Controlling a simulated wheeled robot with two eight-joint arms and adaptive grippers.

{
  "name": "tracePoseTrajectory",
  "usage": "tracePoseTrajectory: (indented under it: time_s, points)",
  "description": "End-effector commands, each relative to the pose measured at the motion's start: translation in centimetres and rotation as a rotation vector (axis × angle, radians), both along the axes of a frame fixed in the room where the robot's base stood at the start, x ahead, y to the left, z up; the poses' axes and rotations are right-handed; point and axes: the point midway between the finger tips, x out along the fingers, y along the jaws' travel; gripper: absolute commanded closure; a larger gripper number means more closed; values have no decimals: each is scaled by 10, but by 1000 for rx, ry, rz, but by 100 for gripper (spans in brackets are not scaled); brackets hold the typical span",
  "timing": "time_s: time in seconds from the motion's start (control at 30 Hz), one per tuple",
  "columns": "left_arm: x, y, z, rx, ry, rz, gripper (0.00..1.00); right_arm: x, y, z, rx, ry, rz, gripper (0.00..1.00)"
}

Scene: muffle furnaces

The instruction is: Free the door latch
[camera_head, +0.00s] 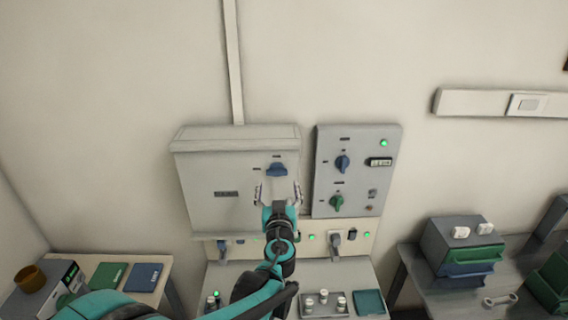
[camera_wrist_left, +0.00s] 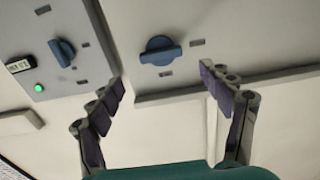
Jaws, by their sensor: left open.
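The grey wall cabinet (camera_head: 215,180) has a closed front with a blue door latch (camera_head: 277,169) near its right side. The latch's handle lies about level in the head view. In the left wrist view the latch (camera_wrist_left: 160,50) shows between and beyond the fingertips, with nothing touching it. My left gripper (camera_head: 277,190) is open and empty, just below the latch in the head view; its spread fingers (camera_wrist_left: 162,82) also show in the left wrist view. My right gripper is not in view.
A grey control panel (camera_head: 325,185) with a blue knob (camera_head: 342,163), a green knob (camera_head: 337,202) and a lit green lamp stands close right of the cabinet. Below is a bench with switches and jars. Side tables hold boxes, trays (camera_head: 470,255) and a wrench (camera_head: 500,301).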

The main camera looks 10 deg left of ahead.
Motion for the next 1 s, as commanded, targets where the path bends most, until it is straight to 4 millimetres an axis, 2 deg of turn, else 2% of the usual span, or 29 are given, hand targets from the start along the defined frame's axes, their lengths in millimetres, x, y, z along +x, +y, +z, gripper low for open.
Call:
tracePoseTrajectory:
  time_s: [0.2,0.4,0.53,0.77,0.8,0.97,1.0]
  points:
    - [34,11,-2,0,1,4,21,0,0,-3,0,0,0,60]
    - [60,18,-1,0,1,3,21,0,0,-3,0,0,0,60]
    - [67,21,-1,0,1,3,21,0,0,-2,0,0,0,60]
    - [68,21,-1,0,1,3,21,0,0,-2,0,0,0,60]
    - [68,21,-1,0,1,3,23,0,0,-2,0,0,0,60]
    - [68,21,-1,0,1,3,66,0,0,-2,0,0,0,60]
    - [68,21,-1,1,1,3,70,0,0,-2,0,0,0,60]
